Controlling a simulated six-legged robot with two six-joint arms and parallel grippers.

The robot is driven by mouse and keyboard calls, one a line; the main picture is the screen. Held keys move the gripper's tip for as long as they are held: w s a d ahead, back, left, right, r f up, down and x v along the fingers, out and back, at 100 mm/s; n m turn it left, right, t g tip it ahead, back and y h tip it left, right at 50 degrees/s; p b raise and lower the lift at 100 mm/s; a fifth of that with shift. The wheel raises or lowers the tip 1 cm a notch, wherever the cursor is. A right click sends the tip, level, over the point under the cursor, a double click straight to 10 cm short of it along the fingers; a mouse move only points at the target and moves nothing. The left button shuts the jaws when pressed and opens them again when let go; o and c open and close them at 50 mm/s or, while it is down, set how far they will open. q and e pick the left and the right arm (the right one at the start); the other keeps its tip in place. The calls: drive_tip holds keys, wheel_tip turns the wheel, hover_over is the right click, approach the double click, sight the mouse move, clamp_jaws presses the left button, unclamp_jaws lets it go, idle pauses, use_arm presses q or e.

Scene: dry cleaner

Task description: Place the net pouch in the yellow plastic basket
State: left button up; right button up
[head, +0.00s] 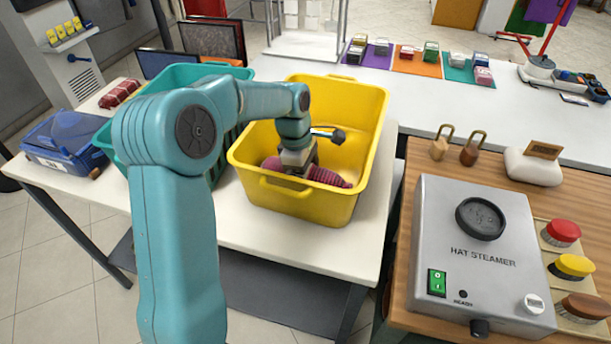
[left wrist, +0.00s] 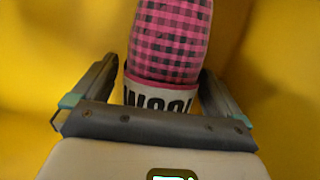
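The pouch (head: 325,177) is pink and black checked, with a pale band lettered in black. It lies inside the yellow plastic basket (head: 300,207), low and towards its near side. In the left wrist view the pouch (left wrist: 172,45) runs away from the palm between the fingers, with its banded end close to me. My left gripper (head: 297,172) reaches down into the basket over the pouch. Its fingers stand on either side of the pouch, and a narrow strip of yellow shows beside the left one. The gripper hides part of the pouch. My right gripper is out of view.
A teal basket (head: 190,73) stands left of the yellow one, partly behind my arm. A blue box (head: 65,140) and a dark red checked bundle (head: 120,93) lie farther left. A hat steamer (head: 470,255) and brushes (head: 572,266) occupy the wooden counter at right.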

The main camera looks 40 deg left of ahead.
use_arm(q)
drive_tip(key=shift+r, duration=0.4)
drive_tip(key=r, duration=0.3)
drive_tip(key=a+r+p, duration=0.1)
drive_tip(key=r, duration=0.3)
drive_tip(key=s+r, duration=0.1)
drive_tip(key=r, duration=0.3)
drive_tip(key=shift+a+r+p, duration=0.25)
drive_tip(key=shift+a+p, duration=0.1)
